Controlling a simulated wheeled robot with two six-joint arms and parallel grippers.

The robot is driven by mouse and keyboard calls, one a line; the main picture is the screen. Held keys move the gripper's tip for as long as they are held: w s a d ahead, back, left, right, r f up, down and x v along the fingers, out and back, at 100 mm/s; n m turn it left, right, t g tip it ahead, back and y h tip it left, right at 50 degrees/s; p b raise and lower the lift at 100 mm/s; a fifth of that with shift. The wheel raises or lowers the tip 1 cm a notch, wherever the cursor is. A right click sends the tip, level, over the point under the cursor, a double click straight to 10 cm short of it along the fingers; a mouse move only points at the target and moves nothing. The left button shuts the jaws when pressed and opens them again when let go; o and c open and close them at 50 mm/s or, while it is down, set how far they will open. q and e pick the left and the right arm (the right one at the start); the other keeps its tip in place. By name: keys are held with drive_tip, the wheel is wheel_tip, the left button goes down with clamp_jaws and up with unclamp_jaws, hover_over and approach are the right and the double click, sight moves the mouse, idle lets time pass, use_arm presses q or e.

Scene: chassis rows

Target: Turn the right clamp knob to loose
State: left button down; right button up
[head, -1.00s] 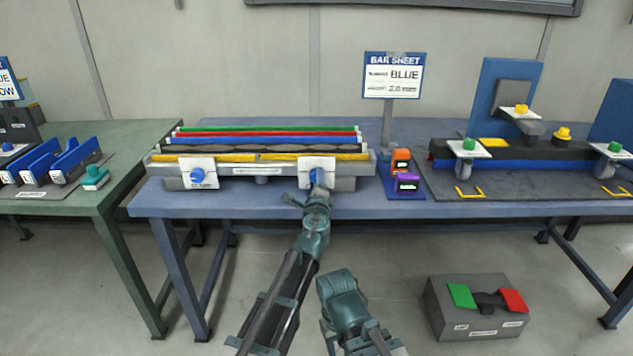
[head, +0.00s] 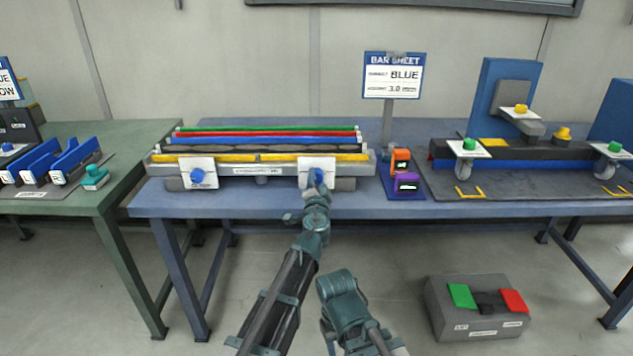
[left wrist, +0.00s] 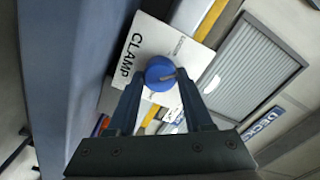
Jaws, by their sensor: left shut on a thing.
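The right clamp knob (head: 318,175) is blue and sits on a white plate (head: 304,175) at the right front of the bar fixture. My right gripper is out of view.
Green, red, blue and yellow bars (head: 265,138) lie along the fixture behind the knobs. A sign (head: 393,75) reading BLUE stands behind. The blue table's front strip (head: 250,203) is clear.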

use_arm(q)
drive_tip(key=n, duration=0.4)
drive_tip(key=shift+s+n, duration=0.1)
drive_tip(key=shift+n, duration=2.1)
drive_tip(key=shift+c, duration=1.5)
unclamp_jaws()
